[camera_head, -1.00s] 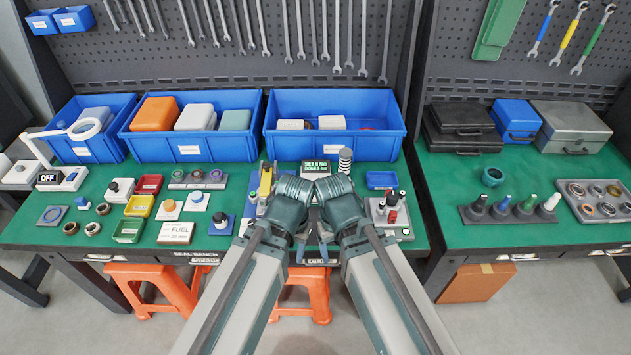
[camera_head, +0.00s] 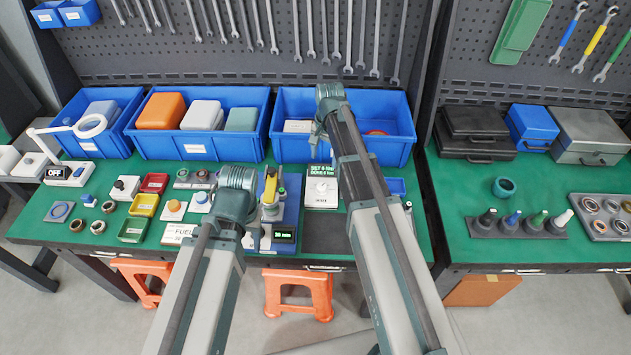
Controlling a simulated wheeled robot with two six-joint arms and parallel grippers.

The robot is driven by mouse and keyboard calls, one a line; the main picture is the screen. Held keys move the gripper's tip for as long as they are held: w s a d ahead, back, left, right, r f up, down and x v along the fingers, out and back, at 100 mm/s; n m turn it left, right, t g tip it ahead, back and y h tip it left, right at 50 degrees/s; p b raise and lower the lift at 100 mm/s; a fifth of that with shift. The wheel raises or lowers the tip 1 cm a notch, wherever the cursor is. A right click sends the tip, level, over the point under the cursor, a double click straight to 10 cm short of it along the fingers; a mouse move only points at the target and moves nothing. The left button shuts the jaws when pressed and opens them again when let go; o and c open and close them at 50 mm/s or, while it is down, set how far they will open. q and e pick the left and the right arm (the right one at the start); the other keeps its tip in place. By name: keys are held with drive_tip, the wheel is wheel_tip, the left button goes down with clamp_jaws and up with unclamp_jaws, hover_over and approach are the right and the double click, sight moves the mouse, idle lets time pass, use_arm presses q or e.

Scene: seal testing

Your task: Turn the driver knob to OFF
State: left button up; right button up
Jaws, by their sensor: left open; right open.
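A white box (camera_head: 321,201) stands on the green bench between my two arms, and I take it as the driver. Its pale round knob (camera_head: 321,187) is on top; its pointer direction is too small to tell. A dark display (camera_head: 321,170) behind it reads "SET 6 Nm" and "DONE 0 Nm". My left gripper (camera_head: 239,185) is to the left of the box, above the bench, open; its fingertips are mostly hidden. My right gripper (camera_head: 322,118) is open, raised behind the knob at the large blue bin. Neither gripper touches the knob.
A blue fixture (camera_head: 284,224) with a yellow-topped tool and a "20 mm" display stands between my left gripper and the box. Blue bins (camera_head: 196,150) line the back. Another box (camera_head: 66,177) at far left shows "OFF". Several trays and small parts cover the bench's left side.

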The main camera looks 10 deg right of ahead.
sight(322, 186)
drive_tip(key=f+b, duration=1.3)
drive_tip(key=f, duration=0.1)
drive_tip(key=shift+w+a+b, duration=0.2)
drive_tip(key=shift+b, duration=0.15)
drive_tip(key=shift+r, duration=0.1)
clamp_jaws()
